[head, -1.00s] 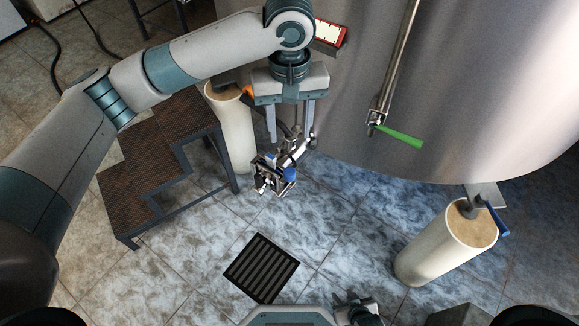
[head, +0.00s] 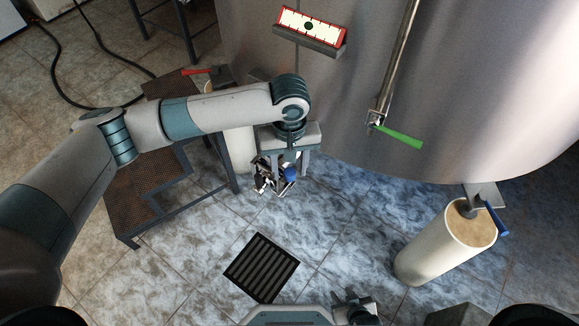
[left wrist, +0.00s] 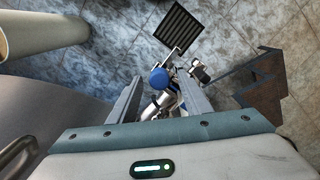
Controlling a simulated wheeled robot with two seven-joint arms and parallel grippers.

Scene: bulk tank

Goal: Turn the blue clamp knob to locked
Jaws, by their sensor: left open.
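The blue clamp knob (head: 290,174) sits on a metal pipe fitting (head: 268,179) low at the tank's front. In the left wrist view the knob (left wrist: 158,79) shows as a round blue cap between my fingers, near the left one. My left gripper (head: 289,172) points down over the fitting. In the left wrist view the left gripper (left wrist: 163,92) is open, with a finger on each side of the pipe and knob. I cannot tell whether a finger touches the knob.
The steel tank (head: 470,90) fills the upper right, with a green-handled lever (head: 400,136) and a red-framed gauge (head: 311,28). A cream leg (head: 445,245) stands at right, metal steps (head: 150,205) at left. The floor around the drain grate (head: 261,268) is clear.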

